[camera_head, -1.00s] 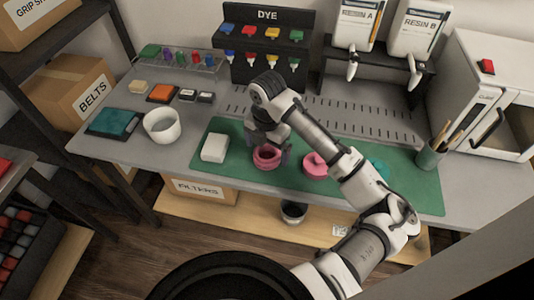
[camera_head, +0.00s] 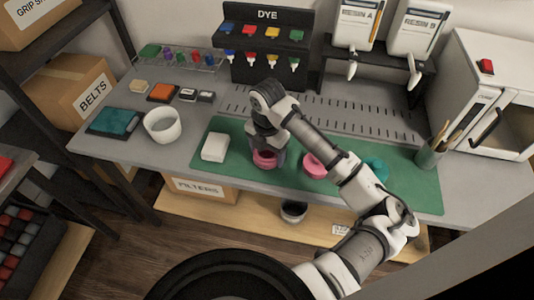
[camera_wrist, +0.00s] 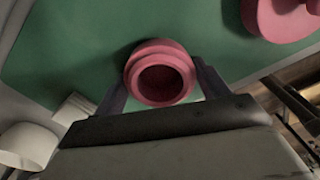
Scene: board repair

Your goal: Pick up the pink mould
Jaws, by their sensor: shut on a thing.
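The pink mould (camera_head: 264,160) is a round ring-like piece with a dark hollow, on the green mat (camera_head: 230,180). In the wrist view the mould (camera_wrist: 160,97) sits between the two dark fingers. My gripper (camera_head: 266,150) points down over it and is shut on it; the gripper also shows in the wrist view (camera_wrist: 160,88). The head view does not show clearly whether the mould touches the mat. A second pink piece (camera_head: 313,160) lies to the right on the mat, and part of it shows in the wrist view (camera_wrist: 283,15).
A white block (camera_head: 215,147) lies left of my gripper, with a white cup (camera_head: 163,126) beyond it. A teal piece (camera_head: 377,168) is on the right of the mat, partly behind my arm. The dye rack (camera_head: 262,65) stands behind. The mat's front left is clear.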

